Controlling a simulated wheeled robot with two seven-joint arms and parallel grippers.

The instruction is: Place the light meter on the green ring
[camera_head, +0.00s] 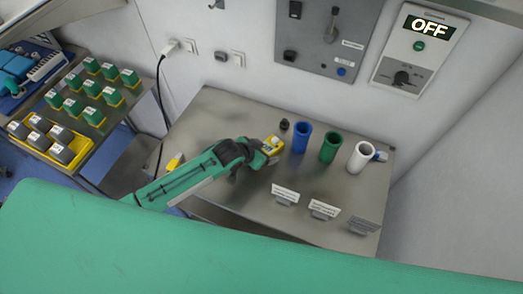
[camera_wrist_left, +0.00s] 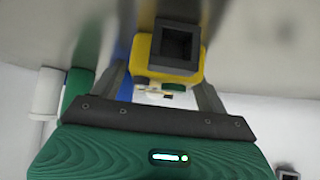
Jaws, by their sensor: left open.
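A yellow device with a dark square part, which looks like the light meter (camera_head: 271,146), is at the tip of my left gripper (camera_head: 258,150) over the steel table. In the left wrist view the yellow device (camera_wrist_left: 178,62) sits between the two spread dark fingers (camera_wrist_left: 165,90). The left gripper is open; contact with the fingers is unclear. A green open-topped tube (camera_head: 330,147) stands to the right, between a blue tube (camera_head: 301,138) and a white tube (camera_head: 361,157). I see no separate green ring, only the tube's round rim. My right gripper is not in view.
Label stands (camera_head: 285,195) line the front of the steel table (camera_head: 240,205). A small black object (camera_head: 284,124) sits near the blue tube. Another yellow item (camera_head: 174,161) lies left of my arm. A green surface (camera_head: 250,250) fills the foreground. The wall panel (camera_head: 421,47) reads OFF.

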